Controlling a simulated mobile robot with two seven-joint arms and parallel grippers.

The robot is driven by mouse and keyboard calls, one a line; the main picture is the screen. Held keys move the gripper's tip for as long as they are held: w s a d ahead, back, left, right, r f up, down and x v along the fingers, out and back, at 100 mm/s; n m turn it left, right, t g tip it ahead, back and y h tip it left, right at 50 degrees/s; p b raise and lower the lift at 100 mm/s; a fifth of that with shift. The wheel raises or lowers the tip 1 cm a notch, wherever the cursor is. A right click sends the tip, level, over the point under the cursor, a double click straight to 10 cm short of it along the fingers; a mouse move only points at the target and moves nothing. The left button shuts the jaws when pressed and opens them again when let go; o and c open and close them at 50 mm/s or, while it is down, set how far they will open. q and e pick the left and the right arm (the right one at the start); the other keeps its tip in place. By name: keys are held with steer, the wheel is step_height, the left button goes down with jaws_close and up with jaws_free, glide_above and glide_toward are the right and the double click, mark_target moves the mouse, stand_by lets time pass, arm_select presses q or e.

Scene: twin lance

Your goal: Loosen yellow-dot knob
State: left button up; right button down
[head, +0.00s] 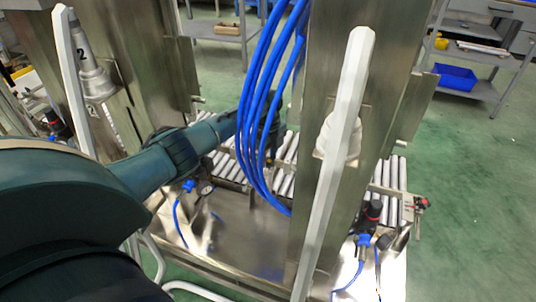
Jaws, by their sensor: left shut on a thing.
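My left arm comes in from the left, dark teal. Its gripper (268,132) is partly behind the bundle of blue hoses (265,110), beside the middle metal column (330,60). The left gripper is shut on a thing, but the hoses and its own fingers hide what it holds. I cannot make out a yellow dot or the yellow-dot knob. My right gripper is not in view.
A long white bar (338,150) stands slanted before the column. A roller conveyor (388,185) runs behind. A blue bin (456,76) sits on a far shelf. Green floor is open at right.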

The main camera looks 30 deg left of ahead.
arm_select(q)
steer(key=shift+r+n+p, duration=0.3)
steer(key=shift+n+p, duration=0.2)
steer(key=shift+p, duration=0.05)
steer(key=shift+f+n+p, duration=0.1)
steer(key=shift+n+p, duration=0.2)
steer(key=shift+n, duration=0.1)
steer(key=shift+f+n, duration=0.2)
steer(key=shift+n, duration=0.2)
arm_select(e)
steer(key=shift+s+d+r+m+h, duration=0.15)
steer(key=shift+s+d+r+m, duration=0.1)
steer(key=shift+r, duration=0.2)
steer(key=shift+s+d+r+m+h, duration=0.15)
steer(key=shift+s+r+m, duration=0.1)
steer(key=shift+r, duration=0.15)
arm_select(q)
steer(key=o, duration=1)
steer(key=shift+r, duration=0.1)
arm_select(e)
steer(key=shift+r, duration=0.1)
